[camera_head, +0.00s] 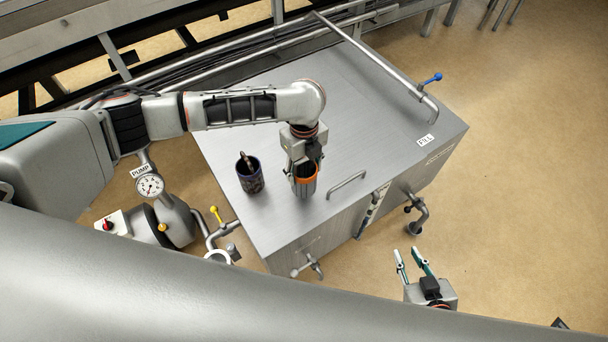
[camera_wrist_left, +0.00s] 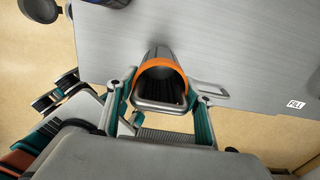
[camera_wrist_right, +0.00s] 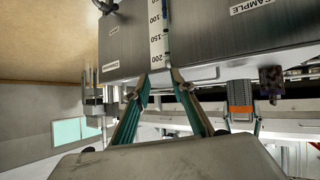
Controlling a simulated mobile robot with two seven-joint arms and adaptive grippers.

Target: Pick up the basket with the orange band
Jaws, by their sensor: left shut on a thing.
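The basket with the orange band (camera_head: 304,188) is grey, upright, over the front part of the metal hood top (camera_head: 330,110). My left gripper (camera_head: 305,172) comes down from above and is shut on it at the rim. In the left wrist view the orange band (camera_wrist_left: 160,64) shows between the fingers. In the right wrist view the basket (camera_wrist_right: 239,92) shows a small gap from the hood's edge, so it seems slightly raised. My right gripper (camera_head: 414,262) is open and empty, off the hood's front right side; its parted fingers also show in the right wrist view (camera_wrist_right: 160,78).
A dark basket with a purple-blue rim (camera_head: 250,176) stands left of the held one, with something inside. A bar handle (camera_head: 347,184) is close on the right. A gauge (camera_head: 150,186) and pump stand left.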

